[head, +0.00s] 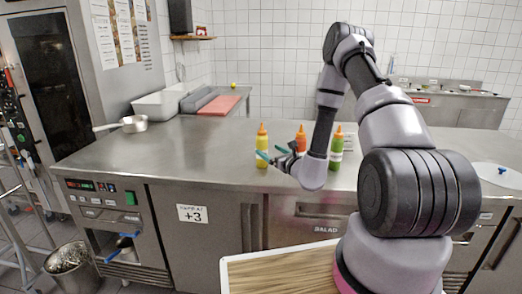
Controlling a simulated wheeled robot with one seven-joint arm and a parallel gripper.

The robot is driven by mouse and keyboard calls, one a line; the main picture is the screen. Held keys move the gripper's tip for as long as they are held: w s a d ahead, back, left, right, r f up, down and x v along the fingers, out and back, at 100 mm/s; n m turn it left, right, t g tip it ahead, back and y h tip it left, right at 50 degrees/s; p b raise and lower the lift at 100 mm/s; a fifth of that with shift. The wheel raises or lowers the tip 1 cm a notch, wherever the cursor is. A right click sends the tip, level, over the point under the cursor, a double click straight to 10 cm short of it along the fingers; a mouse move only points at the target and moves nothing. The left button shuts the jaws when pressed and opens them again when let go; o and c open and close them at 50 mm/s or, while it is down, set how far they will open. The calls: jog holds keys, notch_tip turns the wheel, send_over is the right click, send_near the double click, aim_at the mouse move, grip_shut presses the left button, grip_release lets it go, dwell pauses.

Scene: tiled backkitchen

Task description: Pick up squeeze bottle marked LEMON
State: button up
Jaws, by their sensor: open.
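Three squeeze bottles with orange tips stand upright on the steel counter (205,150). The yellow bottle (262,140) is at the left, an orange-red bottle (301,137) is in the middle, and a green bottle (336,149) is at the right. Their markings are too small to read, so I cannot tell which one says LEMON. My gripper (271,153) is open, with teal fingertips pointing left toward the yellow bottle. One fingertip overlaps that bottle in the picture; I cannot tell whether it touches.
A pan (133,124), a white container (160,103) and a red board (217,106) lie at the counter's back left. A white lid-like disc (497,174) lies at the right. The counter left of the yellow bottle is clear. A wooden-topped surface (280,273) is in front.

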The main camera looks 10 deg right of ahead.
aim_at(258, 142)
jog(key=x, duration=0.9)
jog(key=shift+w+d+r, duration=0.15)
jog(key=shift+w, duration=0.15)
jog(key=c, duration=0.9)
